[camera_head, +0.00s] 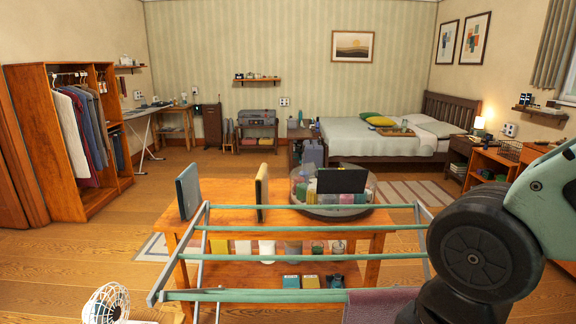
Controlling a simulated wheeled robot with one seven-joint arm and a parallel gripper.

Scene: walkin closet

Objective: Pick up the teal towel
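No cloth that I can clearly tell is the teal towel shows. A purple-mauve cloth (382,307) hangs over the near bar of a drying rack (300,295) with green bars, at the bottom. Several small coloured items sit in a round clear organizer (338,209) on the wooden table behind the rack; I cannot tell whether any is a towel. A teal upright panel (188,190) stands at that table's left end. My arm fills the right side and hides what is behind it. My gripper is out of view.
The wooden table (232,190) stands just beyond the rack. A white wire-caged fan (106,304) is at the lower left. An open wardrobe (58,190) stands at left, a bed (385,140) at the back right. The wooden floor between wardrobe and table is mostly clear.

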